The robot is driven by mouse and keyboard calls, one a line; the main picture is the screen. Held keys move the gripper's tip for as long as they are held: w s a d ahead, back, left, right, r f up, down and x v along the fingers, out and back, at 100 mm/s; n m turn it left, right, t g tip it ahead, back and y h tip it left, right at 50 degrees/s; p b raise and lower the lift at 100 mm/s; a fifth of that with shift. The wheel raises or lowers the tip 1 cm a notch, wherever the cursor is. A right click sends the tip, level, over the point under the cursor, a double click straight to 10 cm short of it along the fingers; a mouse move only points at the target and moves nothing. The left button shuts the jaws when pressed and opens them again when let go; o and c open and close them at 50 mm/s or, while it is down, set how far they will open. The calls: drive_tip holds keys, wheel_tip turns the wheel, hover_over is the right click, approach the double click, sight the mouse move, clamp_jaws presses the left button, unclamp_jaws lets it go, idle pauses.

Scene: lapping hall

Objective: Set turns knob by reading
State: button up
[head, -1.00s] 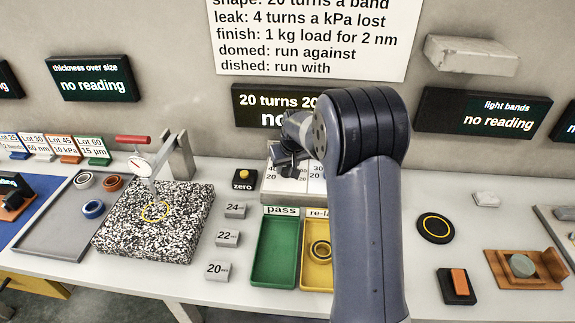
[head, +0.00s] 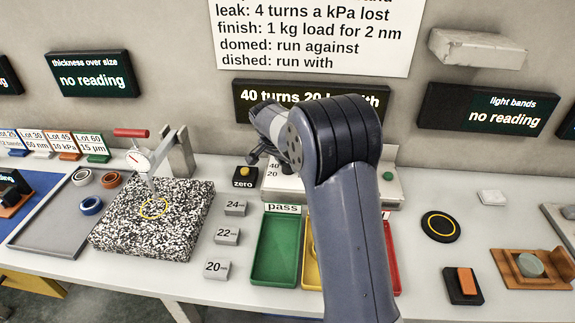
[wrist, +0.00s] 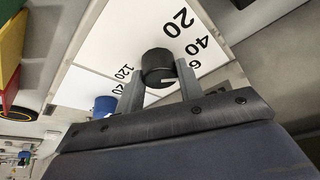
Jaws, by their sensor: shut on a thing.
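A black turns knob (wrist: 158,62) with a white pointer mark stands on a white dial face (wrist: 92,90) in the wrist view. The face carries the numbers 20, 40, a partly hidden 6-something, and 120. My gripper (wrist: 158,88) is shut on the knob, a finger on each side. In the head view my gripper (head: 262,150) is over the panel (head: 275,185), and my arm hides much of it. The dark display (head: 315,98) behind reads "40 turns 20", then a partly hidden word and "with".
The white sign (head: 315,40) gives rules for shape, leak and finish. Green (head: 275,250) and yellow (head: 311,262) trays lie in front of the panel. A speckled block (head: 120,235) with a gauge is at left. A zero button (head: 244,177) stands left of the panel.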

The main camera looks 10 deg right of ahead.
drive_tip(key=m+g, duration=0.1)
drive_tip(key=m, duration=0.2)
drive_tip(key=m+g+h+p, duration=0.1)
drive_tip(key=m, duration=0.2)
drive_tip(key=shift+w+a, duration=0.1)
drive_tip(key=shift+w, duration=0.05)
drive_tip(key=m+g+p, duration=0.1)
drive_tip(key=m, duration=0.3)
drive_tip(key=shift+w+r+g, duration=0.1)
drive_tip(key=shift+g, duration=0.3)
drive_tip(key=shift+m+g+p, duration=0.6)
drive_tip(key=shift+m+p, duration=0.45)
drive_tip(key=shift+m, duration=0.75)
drive_tip(key=o, duration=1)
drive_tip(key=shift+w, duration=0.1)
